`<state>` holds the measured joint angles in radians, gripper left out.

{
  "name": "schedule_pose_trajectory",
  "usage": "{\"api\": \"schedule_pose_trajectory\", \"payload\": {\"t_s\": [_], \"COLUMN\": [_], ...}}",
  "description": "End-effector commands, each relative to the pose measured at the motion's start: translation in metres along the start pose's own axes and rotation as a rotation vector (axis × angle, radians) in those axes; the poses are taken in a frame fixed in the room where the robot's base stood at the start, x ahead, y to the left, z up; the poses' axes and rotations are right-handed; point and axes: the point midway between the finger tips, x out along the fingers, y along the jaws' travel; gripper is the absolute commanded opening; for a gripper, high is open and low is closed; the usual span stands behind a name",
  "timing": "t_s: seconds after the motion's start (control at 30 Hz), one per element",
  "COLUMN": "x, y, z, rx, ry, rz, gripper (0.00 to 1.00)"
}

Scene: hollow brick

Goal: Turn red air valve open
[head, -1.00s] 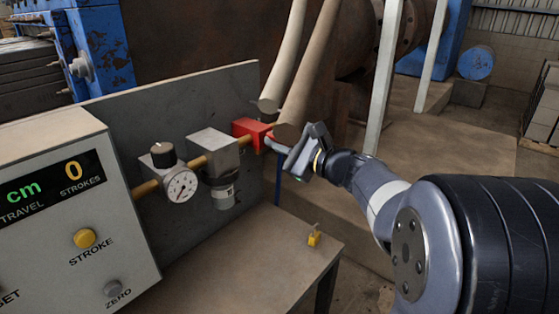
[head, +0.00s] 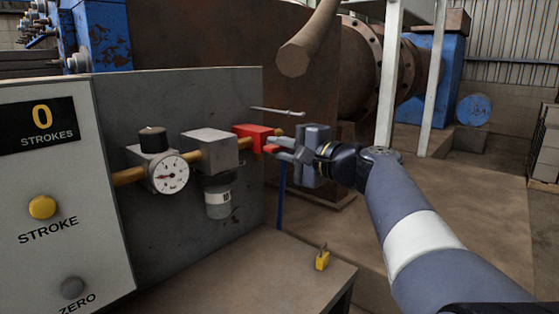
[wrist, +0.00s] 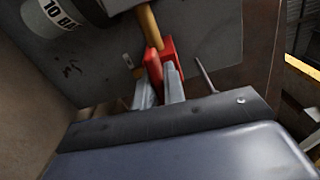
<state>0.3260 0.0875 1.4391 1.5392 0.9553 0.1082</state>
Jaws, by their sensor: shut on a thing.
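The red air valve (head: 255,137) sits at the right end of the brass pipe, in front of the grey panel. A short red handle (head: 271,149) sticks out from it to the right. My gripper (head: 279,149) comes from the right, and its fingers are shut on the handle. In the wrist view the red valve (wrist: 154,68) is between and just beyond the two grey fingers of my gripper (wrist: 160,90). The fingers hide part of the handle, so its exact angle is hard to tell.
A pressure gauge (head: 171,173) and a grey filter unit (head: 209,150) sit left of the valve. A control box (head: 60,200) stands at left. A yellow padlock (head: 322,260) lies on the bench (head: 255,275). A thick brown bar (head: 308,45) hangs above.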

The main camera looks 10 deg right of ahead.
Motion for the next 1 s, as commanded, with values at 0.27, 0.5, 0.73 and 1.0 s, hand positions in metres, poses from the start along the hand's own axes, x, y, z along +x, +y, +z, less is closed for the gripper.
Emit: {"api": "schedule_pose_trajectory", "payload": {"t_s": [0.27, 0.5, 0.73, 1.0], "x": [0.0, 0.0, -0.0001, 0.0], "y": [0.0053, 0.0041, 0.0038, 0.0021], "z": [-0.0027, -0.0027, -0.0027, -0.0015], "rx": [-0.059, -0.068, -0.068, -0.068], "ry": [0.006, 0.006, 0.006, 0.003], "rz": [0.006, 0.006, 0.005, 0.002], "gripper": [0.0, 0.0, 0.13, 0.33]}}
